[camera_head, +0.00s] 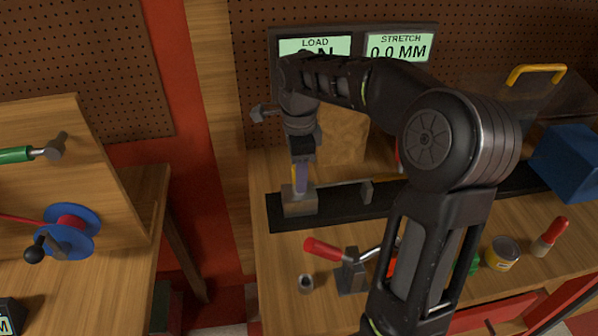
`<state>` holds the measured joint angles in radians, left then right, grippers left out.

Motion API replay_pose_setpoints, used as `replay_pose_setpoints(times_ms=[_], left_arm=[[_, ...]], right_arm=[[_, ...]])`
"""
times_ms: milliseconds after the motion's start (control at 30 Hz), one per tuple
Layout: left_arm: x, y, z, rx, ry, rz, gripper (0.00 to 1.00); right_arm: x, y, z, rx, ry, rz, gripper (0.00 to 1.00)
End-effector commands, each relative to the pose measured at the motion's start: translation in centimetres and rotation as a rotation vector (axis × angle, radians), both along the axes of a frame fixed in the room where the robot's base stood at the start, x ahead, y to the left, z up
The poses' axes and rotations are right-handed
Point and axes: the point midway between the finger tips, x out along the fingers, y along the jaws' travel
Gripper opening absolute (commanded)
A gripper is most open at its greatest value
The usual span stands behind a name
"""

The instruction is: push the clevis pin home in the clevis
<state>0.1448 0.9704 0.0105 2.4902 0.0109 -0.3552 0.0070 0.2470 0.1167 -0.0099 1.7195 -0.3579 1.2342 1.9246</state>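My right arm reaches over the bench from the lower right, and my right gripper (301,178) points down at the left end of a black rail (340,208). Its fingertips are just above or touching a grey block (299,203) on that rail, which looks like the clevis. A narrow orange-yellow strip shows beside the fingers. I cannot make out the clevis pin, nor whether the fingers are open or shut. My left gripper is not in view.
A smaller grey piece (366,191) stands on the rail to the right. A red-handled toggle clamp (350,272) and a small metal cup (306,283) are in front. A can (502,253) and blue bin (572,162) stand right. The display (398,48) reads stretch 0.0 MM; my arm partly hides the load.

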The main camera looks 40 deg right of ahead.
Motion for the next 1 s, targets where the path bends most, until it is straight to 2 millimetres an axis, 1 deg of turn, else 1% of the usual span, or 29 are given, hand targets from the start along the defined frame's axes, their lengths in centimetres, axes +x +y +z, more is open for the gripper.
replay_pose_setpoints(times_ms=[33, 100, 367, 500, 667, 833, 867, 900, 1000], left_arm=[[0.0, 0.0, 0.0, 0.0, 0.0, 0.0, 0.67], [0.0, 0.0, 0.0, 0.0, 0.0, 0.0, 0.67], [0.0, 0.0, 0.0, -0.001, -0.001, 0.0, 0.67], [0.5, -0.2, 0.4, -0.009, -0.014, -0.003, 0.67], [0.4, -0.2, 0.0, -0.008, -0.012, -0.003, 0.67], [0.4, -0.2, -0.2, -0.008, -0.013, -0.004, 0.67], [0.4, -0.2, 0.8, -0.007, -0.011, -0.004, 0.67], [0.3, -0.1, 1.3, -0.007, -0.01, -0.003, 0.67], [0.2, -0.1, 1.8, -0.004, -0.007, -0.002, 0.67]], right_arm=[[0.0, 0.0, 0.0, 0.0, 0.0, 0.0, 0.48], [0.0, 0.0, 0.0, 0.0, 0.0, 0.0, 0.53], [0.0, 0.0, 0.0, 0.0, 0.0, 0.0, 0.53], [0.0, 0.0, 0.2, -0.001, -0.002, 0.0, 0.53], [0.1, 0.0, 2.4, -0.002, -0.005, 0.0, 0.53], [0.1, 0.0, 5.4, -0.001, -0.004, 0.001, 0.53], [0.1, 0.0, 6.5, -0.001, -0.002, 0.001, 0.53], [0.0, 0.0, 7.1, 0.0, -0.001, 0.001, 0.53], [0.0, 0.0, 7.8, 0.0, 0.0, 0.0, 0.53]])
